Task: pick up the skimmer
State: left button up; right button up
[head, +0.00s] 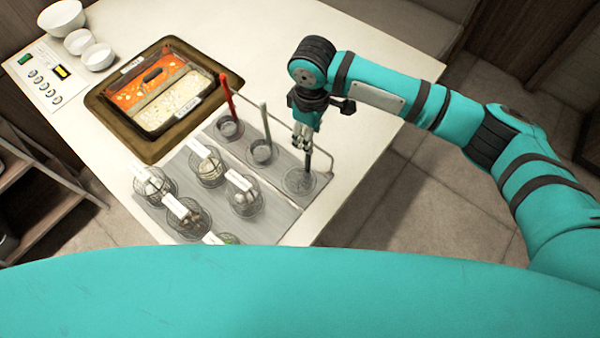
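A tool with a dark upright handle (308,163) stands at the right end of the grey rack; a round, mesh-like shape (299,182) lies at its foot, and I take this to be the skimmer. My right gripper (304,150) points down at the top of that handle, with its fingertips at or around it. Whether they are closed on it is too small to tell. A red-handled tool (227,98) and a grey-handled tool (265,122) stand in round wells further left. My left gripper is out of view.
Several wire baskets with white handles (203,148) sit in the grey rack (276,214). A thin metal rail runs behind the tools. A brown tray (110,128) holds a two-part food container. White bowls (62,18) and a control panel (47,75) are at far left.

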jog(key=shift+c, duration=0.3)
grip_shut()
jog(key=shift+r, duration=0.2)
